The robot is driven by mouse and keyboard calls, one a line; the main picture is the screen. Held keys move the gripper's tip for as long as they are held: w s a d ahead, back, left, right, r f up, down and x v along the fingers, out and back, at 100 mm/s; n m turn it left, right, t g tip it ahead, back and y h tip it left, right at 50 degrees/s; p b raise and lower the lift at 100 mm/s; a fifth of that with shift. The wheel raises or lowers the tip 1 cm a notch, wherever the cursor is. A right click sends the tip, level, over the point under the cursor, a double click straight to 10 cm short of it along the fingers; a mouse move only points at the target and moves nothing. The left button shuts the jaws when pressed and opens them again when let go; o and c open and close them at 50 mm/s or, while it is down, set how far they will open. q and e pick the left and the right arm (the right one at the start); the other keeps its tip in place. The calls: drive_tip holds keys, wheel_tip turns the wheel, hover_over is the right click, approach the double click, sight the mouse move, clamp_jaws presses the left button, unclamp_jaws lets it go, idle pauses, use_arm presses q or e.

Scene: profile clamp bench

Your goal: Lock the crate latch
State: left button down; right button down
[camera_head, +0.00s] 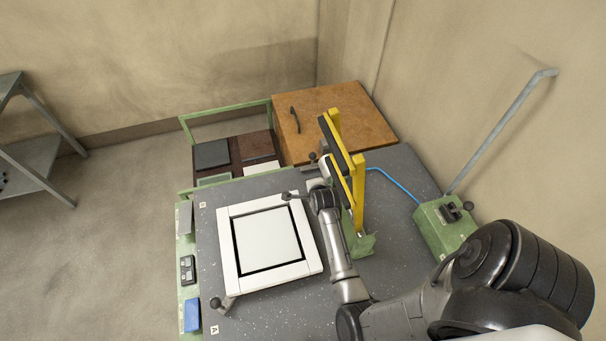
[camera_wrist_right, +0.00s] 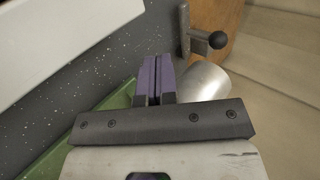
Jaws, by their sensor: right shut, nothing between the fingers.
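The crate has a brown wooden lid (camera_head: 340,120) with a dark curved handle and stands beyond the far edge of the bench. The latch, a grey metal plate with a black ball knob (camera_wrist_right: 217,40), shows at the upper right in the right wrist view, beside the wooden surface (camera_wrist_right: 232,22). My right gripper (camera_wrist_right: 158,78) is shut and empty, its purple fingers together, short of the latch and apart from it. In the head view the right arm reaches across the bench and its gripper (camera_head: 324,168) is near the crate's near edge, partly hidden. My left gripper is in neither view.
A white square frame (camera_head: 230,260) lies on the grey speckled bench (camera_head: 290,317). A yellow and black upright (camera_head: 359,190) stands close right of my right gripper. A green box (camera_head: 440,228) with a lever is at the right. A silver cylinder (camera_wrist_right: 205,82) shows beside the fingers.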

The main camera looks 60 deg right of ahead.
sight(301, 172)
drive_tip(key=b+x, duration=0.1)
drive_tip(key=x, duration=0.8)
drive_tip(key=shift+w+d+f, duration=0.1)
drive_tip(key=shift+w+d, duration=0.05)
drive_tip(key=shift+d, duration=0.1)
drive_tip(key=shift+w+d, duration=0.75)
drive_tip(key=shift+w, duration=0.05)
drive_tip(key=shift+w+d, duration=0.35)
drive_tip(key=shift+w, duration=0.1)
drive_tip(key=shift+w+d, duration=0.15)
drive_tip(key=shift+w, duration=0.1)
